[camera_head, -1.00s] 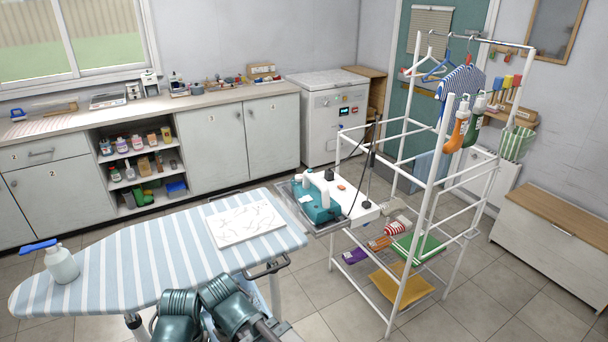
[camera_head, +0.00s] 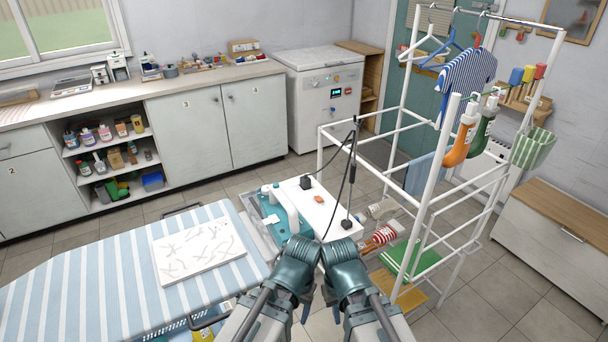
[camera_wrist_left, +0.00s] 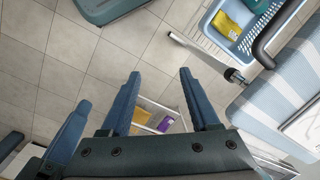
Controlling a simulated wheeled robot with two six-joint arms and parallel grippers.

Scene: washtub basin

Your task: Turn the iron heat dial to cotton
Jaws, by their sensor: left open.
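The iron (camera_head: 285,208), with a teal body and white handle, sits on a metal tray at the right end of the ironing board in the head view. Beside it is a white box (camera_head: 318,212) with a small orange piece on top; I cannot make out a dial or its markings. My left gripper (camera_wrist_left: 158,88) is open and empty above the floor in the left wrist view. My right gripper (camera_head: 334,312) is beside it in the head view, near the iron's front side; its jaws are mostly hidden by its own wrist.
A white drying rack (camera_head: 425,215) with hanging clothes stands close on the right. Black cables (camera_head: 352,175) rise beside the white box. A blue basket (camera_wrist_left: 240,22) hangs near the board.

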